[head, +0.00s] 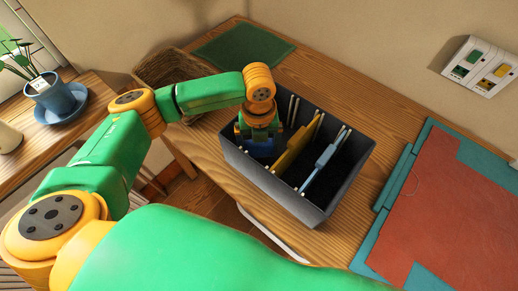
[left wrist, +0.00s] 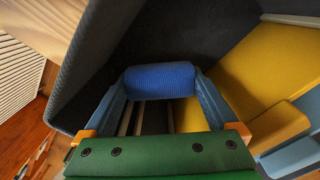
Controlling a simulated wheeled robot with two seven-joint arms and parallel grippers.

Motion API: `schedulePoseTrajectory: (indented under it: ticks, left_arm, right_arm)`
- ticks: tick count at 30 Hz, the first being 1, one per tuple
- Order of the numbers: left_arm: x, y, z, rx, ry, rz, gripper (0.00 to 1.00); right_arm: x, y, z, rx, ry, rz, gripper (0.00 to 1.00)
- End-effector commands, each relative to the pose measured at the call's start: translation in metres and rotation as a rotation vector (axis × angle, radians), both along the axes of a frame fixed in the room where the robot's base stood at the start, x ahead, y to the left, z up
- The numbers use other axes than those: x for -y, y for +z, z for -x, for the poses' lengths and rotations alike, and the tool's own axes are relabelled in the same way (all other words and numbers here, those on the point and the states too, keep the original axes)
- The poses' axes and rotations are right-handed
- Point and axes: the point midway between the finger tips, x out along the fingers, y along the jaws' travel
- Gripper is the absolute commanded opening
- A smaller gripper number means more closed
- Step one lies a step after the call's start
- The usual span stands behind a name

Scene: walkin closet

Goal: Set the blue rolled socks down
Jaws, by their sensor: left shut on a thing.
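The blue rolled socks (left wrist: 160,80) show in the left wrist view as a ribbed blue roll held crosswise between my two fingers. My left gripper (head: 260,148) is shut on them and points down into the left compartment of a dark grey box (head: 319,210). In the left wrist view, the box's dark wall (left wrist: 95,55) is on the left. A yellow divider (head: 297,147) stands to the right of the gripper. Slats show below the socks; I cannot tell whether the socks touch the bottom. My right gripper is out of view.
A light blue divider (head: 322,162) stands farther right in the box. The box is on a wooden table (head: 270,58) with a green mat (head: 242,51) behind and a red-and-teal board (head: 450,210) at right. A wicker basket (head: 172,68) is behind my arm.

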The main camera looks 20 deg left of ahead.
Motion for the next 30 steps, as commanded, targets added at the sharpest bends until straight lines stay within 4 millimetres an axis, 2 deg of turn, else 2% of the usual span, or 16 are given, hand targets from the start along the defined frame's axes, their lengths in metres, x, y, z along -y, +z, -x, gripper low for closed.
schedulePoseTrajectory:
  ticks: [3, 5, 15, 16, 17, 25, 28, 30]
  left_arm:
    - [0.0, -0.024, 0.001, -0.005, 0.001, -0.001, 0.4]
    - [-0.001, -0.031, 0.001, -0.003, 0.001, -0.002, 0.4]
    - [0.0, -0.036, 0.0, -0.002, 0.0, -0.001, 0.4]
    - [0.0, -0.037, 0.0, -0.002, 0.0, -0.001, 0.95]
    - [0.0, -0.036, 0.0, -0.001, 0.0, -0.002, 1.0]
    - [0.0, -0.03, 0.0, 0.001, 0.0, 0.0, 1.0]
    - [0.0, -0.012, -0.001, 0.004, -0.002, 0.001, 1.0]
    - [0.0, 0.009, -0.001, 0.005, -0.001, 0.001, 1.0]
  right_arm:
    - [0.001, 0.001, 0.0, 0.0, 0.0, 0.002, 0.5]
    - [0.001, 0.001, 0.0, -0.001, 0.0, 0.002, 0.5]
    - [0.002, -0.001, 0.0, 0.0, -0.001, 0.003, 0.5]
    - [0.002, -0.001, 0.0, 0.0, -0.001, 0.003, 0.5]
    - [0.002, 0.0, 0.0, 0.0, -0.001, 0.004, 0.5]
    - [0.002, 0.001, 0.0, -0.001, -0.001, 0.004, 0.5]
    - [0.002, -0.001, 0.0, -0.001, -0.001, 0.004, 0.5]
    - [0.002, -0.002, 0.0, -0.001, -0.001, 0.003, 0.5]
